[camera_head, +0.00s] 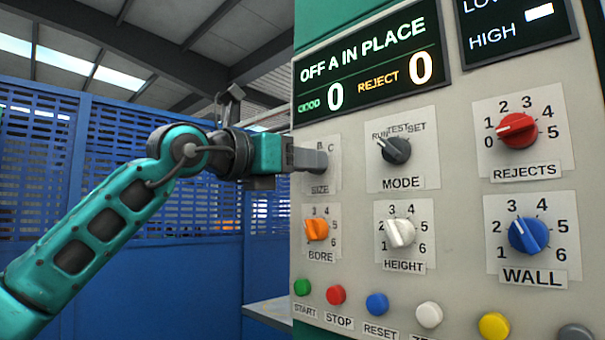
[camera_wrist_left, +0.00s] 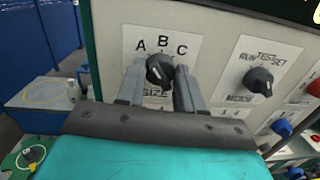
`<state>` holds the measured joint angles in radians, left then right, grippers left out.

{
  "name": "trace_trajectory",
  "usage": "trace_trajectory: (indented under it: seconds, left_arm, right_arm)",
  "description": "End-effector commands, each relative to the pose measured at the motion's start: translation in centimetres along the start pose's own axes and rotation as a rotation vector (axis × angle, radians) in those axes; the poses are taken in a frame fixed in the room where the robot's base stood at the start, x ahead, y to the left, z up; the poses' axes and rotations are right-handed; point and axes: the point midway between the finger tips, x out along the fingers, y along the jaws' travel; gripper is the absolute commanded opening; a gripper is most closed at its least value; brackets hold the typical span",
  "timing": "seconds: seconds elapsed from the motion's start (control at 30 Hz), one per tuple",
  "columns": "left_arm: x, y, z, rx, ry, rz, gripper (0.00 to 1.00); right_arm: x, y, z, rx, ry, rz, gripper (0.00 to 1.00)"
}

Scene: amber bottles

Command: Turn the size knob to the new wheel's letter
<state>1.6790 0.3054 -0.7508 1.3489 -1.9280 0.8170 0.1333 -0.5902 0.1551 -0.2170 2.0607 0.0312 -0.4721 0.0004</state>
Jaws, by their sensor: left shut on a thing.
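The black size knob (camera_wrist_left: 160,69) sits on a white plate lettered A, B and C in the left wrist view. My left gripper (camera_wrist_left: 159,80) has one finger on each side of it and is shut on it. I cannot tell surely which letter the knob points to. In the head view my left gripper (camera_head: 316,160) hides the knob and the A, above the SIZE label (camera_head: 319,189). The display (camera_head: 365,60) reads "OFF A IN PLACE", with good 0 and reject 0. My right gripper is not in view.
The mode knob (camera_head: 396,150) is right of the size plate. The orange bore knob (camera_head: 317,229) is below it, with the white height knob (camera_head: 400,233) beside that. The green start button (camera_head: 302,287) is lower still. Blue fencing (camera_head: 190,265) stands behind.

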Motion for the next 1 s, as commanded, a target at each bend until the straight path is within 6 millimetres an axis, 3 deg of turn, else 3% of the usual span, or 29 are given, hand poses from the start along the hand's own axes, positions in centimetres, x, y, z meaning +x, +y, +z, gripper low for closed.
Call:
trace_trajectory:
  seconds: [0.33, 0.87, 0.9, 1.0]
  left_arm:
    - [0.02, -0.03, -0.17, -0.142, -0.007, 0.007, 0.06]
    - [0.02, -0.03, -0.04, -0.168, -0.01, 0.008, 0.06]
    - [0.02, -0.03, -0.04, -0.168, -0.01, 0.008, 0.39]
    - [0.02, -0.03, -0.04, -0.167, -0.011, 0.008, 0.49]
  right_arm:
    - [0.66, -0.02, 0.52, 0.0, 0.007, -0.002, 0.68]
    - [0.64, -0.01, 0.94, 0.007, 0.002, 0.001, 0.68]
    - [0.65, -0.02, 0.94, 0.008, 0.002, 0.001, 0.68]
    - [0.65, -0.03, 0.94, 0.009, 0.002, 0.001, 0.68]
